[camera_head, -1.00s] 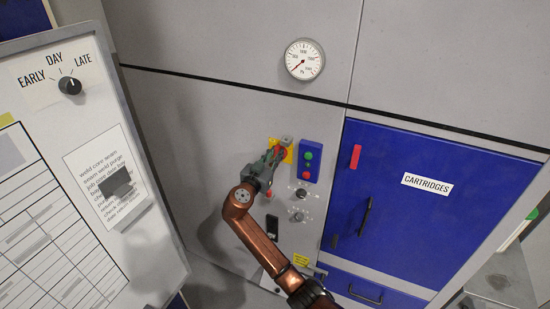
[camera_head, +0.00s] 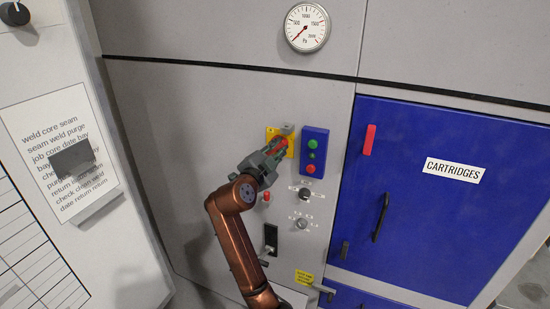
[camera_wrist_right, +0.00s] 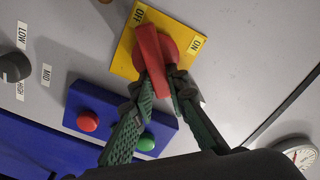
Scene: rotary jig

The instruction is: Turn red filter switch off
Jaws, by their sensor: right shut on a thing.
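The red switch (camera_wrist_right: 151,48) sits on a yellow plate (camera_wrist_right: 122,58) marked OFF and ON in the right wrist view. The handle's upper end in that view lies near the OFF label (camera_wrist_right: 139,14), and the ON label (camera_wrist_right: 197,44) is to its right. My right gripper (camera_wrist_right: 163,84) is shut on the red handle, with a green-padded finger on each side. In the head view the right gripper (camera_head: 276,151) covers part of the switch and the yellow plate (camera_head: 289,134). My left gripper is not in view.
A blue box (camera_head: 313,152) with green and red buttons is just right of the switch. Knobs (camera_head: 304,194) and a black lever switch (camera_head: 270,237) are below. A blue cartridges door (camera_head: 415,225) is right, a whiteboard (camera_head: 120,247) left, a gauge (camera_head: 307,27) above.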

